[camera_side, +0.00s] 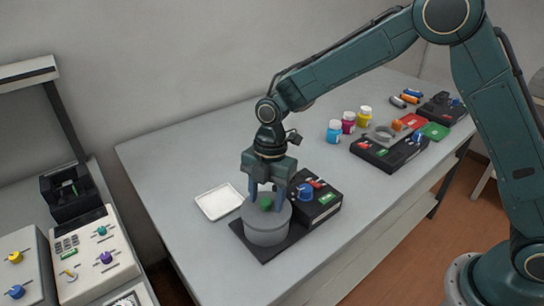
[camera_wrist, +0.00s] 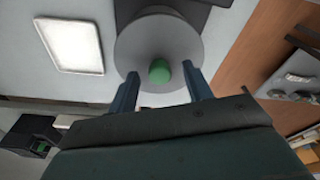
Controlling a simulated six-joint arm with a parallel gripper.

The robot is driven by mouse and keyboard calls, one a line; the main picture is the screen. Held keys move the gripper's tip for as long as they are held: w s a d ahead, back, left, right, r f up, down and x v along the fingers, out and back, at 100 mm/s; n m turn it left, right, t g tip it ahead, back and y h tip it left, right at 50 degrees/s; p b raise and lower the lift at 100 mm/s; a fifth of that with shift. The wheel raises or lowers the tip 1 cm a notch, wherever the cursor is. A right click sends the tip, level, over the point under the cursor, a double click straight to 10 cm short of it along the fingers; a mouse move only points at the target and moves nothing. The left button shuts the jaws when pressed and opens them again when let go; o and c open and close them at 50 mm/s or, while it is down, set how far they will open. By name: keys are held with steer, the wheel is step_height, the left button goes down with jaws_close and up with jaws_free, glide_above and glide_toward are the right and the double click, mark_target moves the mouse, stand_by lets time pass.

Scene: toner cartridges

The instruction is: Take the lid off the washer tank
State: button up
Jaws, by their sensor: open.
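The washer tank (camera_side: 266,232) is a grey cylinder on a dark base at the front of the table. Its round grey lid (camera_wrist: 187,43) sits on top, with a green knob (camera_wrist: 159,71) at the centre; the knob also shows in the side view (camera_side: 265,203). My gripper (camera_side: 264,192) is open just above the lid, pointing down. In the wrist view its two blue fingers (camera_wrist: 163,85) stand apart, one to each side of the knob and slightly short of it in the picture. I cannot tell whether the fingers touch the lid.
A black control box (camera_side: 318,203) with a blue knob stands right beside the tank. A white tray (camera_side: 219,202) lies to its left, apparently empty. Coloured bottles (camera_side: 349,122) and another black unit (camera_side: 390,150) stand farther back. The table between is clear.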

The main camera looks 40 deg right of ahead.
mark_target(266, 200)
stand_by(0.4)
jaws_close()
steer(key=shift+r, duration=0.2)
step_height(266, 200, up, 20)
steer(key=shift+f, duration=0.15)
stand_by(0.6)
stand_by(0.5)
